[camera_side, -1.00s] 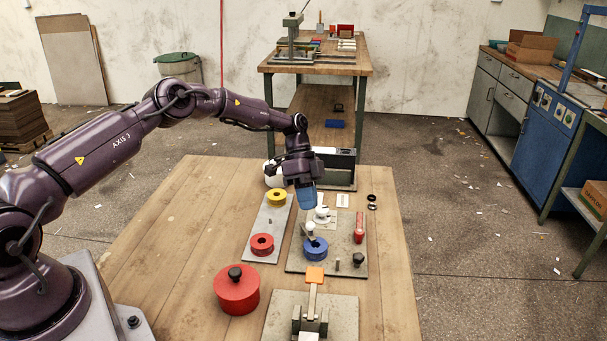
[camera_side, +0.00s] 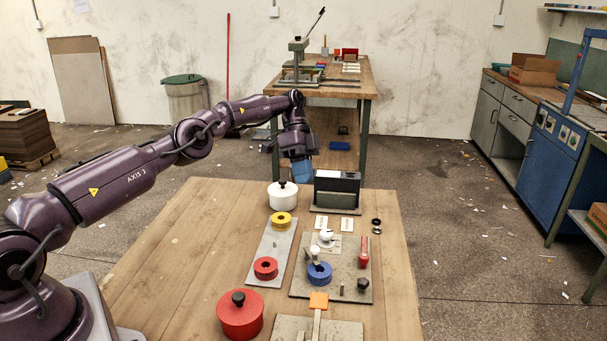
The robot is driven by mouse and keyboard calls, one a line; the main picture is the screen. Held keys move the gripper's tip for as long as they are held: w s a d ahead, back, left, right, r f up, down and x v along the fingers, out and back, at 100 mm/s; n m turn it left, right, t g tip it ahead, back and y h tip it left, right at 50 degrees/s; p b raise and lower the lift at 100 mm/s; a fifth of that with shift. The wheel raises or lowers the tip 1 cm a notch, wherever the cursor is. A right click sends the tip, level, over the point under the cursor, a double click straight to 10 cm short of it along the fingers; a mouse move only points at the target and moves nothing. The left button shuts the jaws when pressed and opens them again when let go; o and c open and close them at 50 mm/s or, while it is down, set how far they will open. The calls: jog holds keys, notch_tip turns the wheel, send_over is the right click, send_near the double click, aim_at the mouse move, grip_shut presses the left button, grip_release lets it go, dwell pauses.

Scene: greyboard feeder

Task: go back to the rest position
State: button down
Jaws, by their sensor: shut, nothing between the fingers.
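My arm reaches in from the left over the wooden table. My gripper (camera_side: 302,172), with its blue end, points down and hangs near the table's far end. It is shut and empty, between a white lidded pot (camera_side: 283,196) and a dark box-shaped device (camera_side: 337,189) as seen in the picture. Its exact height above the table cannot be told. The fingertips are too small to make out clearly.
A grey plate (camera_side: 296,288) carries a blue ring (camera_side: 319,274), white knobbed parts and a red block (camera_side: 364,252). A grey strip (camera_side: 270,249) carries a yellow ring (camera_side: 281,220) and a red ring (camera_side: 265,267). A red pot (camera_side: 239,317) stands in front. The table's left is clear.

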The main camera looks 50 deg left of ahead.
jog(key=d+f+n+y, duration=0.1)
jog(key=d+f+n, duration=0.1)
jog(key=d+n, duration=0.25)
jog(key=s+d+r+n+t+y, duration=0.1)
jog(key=s+d+r+n+y, duration=0.2)
jog(key=s+d+r+n, duration=0.35)
jog(key=s+r+t, duration=0.2)
jog(key=s+r, duration=0.2)
jog(key=s, duration=0.5)
jog(key=s+d+r+n+t+y, duration=0.1)
jog(key=s+r+t, duration=0.1)
jog(key=s+r, duration=0.3)
jog(key=s+r+t+y, duration=0.1)
jog(key=s+r, duration=0.3)
jog(key=s, duration=0.9)
jog(key=shift+d+r+n+t, duration=0.3)
jog(key=shift+n+t, duration=0.1)
jog(key=shift+t, duration=0.5)
